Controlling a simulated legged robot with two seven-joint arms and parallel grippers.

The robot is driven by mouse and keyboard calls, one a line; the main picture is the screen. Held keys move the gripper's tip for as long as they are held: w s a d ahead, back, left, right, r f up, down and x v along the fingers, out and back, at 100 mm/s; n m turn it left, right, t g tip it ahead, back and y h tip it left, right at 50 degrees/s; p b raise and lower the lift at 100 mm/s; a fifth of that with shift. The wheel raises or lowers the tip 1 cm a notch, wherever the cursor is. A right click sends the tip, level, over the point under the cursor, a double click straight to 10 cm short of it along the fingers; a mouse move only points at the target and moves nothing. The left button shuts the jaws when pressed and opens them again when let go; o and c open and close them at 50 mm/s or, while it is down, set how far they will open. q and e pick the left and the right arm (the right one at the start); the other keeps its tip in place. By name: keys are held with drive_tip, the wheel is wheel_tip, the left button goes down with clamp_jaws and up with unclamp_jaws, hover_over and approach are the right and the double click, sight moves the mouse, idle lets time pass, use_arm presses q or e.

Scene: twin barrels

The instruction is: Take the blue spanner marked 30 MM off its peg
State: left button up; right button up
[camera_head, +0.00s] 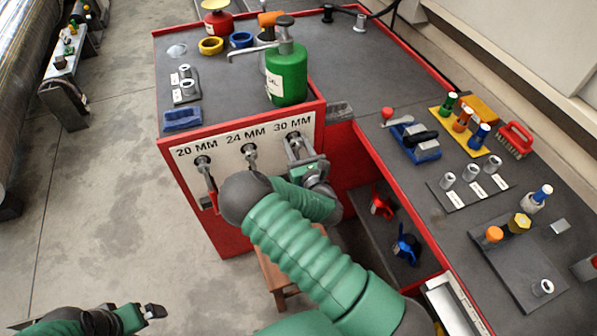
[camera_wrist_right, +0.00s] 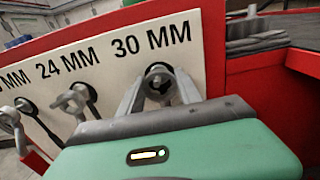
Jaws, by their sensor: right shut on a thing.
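The spanner under the 30 MM label (camera_head: 293,140) hangs at the rightmost peg of the white panel. Its head looks grey, and no blue shows on it; its lower part is hidden behind my gripper. In the right wrist view the grey head (camera_wrist_right: 157,72) is around the peg. My right gripper (camera_head: 308,164) is at this spanner, shut on it, just in front of the panel. My left gripper (camera_head: 150,311) is at the lower left over the floor, away from the panel; its jaw opening is unclear.
Spanners hang under 20 MM (camera_head: 204,165) and 24 MM (camera_head: 249,152), close left of my right gripper. A green bottle (camera_head: 287,75) stands on the bench above. Red and blue items (camera_head: 405,245) lie on a lower shelf to the right.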

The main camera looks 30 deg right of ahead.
drive_tip(key=shift+r, duration=0.25)
drive_tip(key=r+p+v, duration=0.1)
drive_tip(key=v, duration=1)
idle(0.6)
drive_tip(key=shift+w, duration=0.1)
